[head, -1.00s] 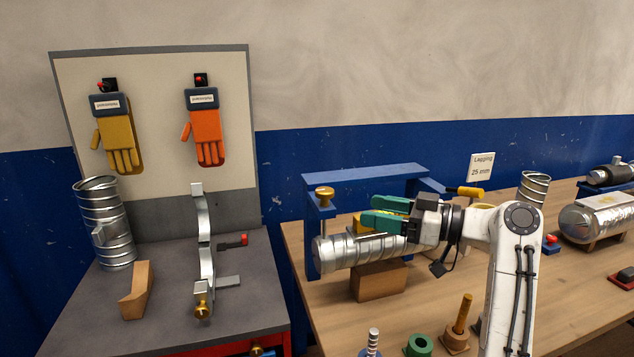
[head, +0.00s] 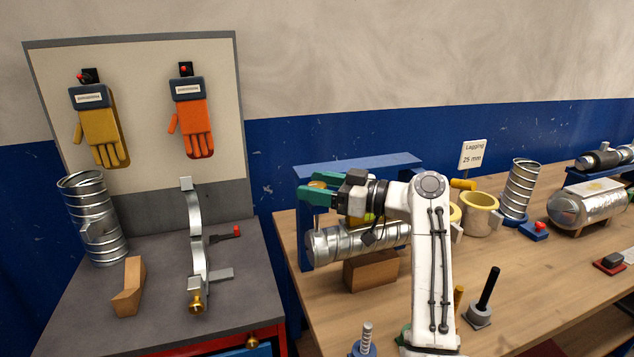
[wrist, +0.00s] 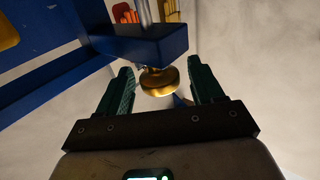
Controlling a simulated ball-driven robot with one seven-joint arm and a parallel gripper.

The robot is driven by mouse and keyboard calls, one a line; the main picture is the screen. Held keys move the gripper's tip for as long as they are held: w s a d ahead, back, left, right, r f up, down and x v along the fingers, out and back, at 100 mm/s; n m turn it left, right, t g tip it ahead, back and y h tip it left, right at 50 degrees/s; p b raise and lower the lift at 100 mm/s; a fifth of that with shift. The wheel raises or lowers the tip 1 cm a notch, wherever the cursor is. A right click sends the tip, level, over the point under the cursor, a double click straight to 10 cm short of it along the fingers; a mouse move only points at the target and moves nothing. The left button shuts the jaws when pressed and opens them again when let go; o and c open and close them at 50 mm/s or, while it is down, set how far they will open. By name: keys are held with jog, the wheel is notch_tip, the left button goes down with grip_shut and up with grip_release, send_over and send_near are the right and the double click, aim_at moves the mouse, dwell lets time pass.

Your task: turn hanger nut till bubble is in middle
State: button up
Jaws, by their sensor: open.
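The brass hanger nut (head: 318,184) is at the left end of the blue frame (head: 362,165). In the wrist view the nut (wrist: 158,82) shows as a round brass knob against a blue bracket, with a rod beyond it. My gripper (head: 309,188) is at the nut with its green fingers apart. In the wrist view the gripper (wrist: 160,68) is open, one finger on each side of the nut, with gaps visible. The ribbed silver duct (head: 335,242) lies under the frame. A yellow piece (head: 368,218) on the duct is mostly hidden by my arm. I cannot see a bubble.
A wooden block (head: 371,270) is under the duct. Yellow cups (head: 481,214), a spiral duct piece (head: 520,188) and a silver tank (head: 590,205) stand to the right. A grey bench (head: 160,310) with a glove board is at the left, past a gap.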

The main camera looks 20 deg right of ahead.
jog(key=shift+w+a, duration=0.15)
jog(key=c, duration=1)
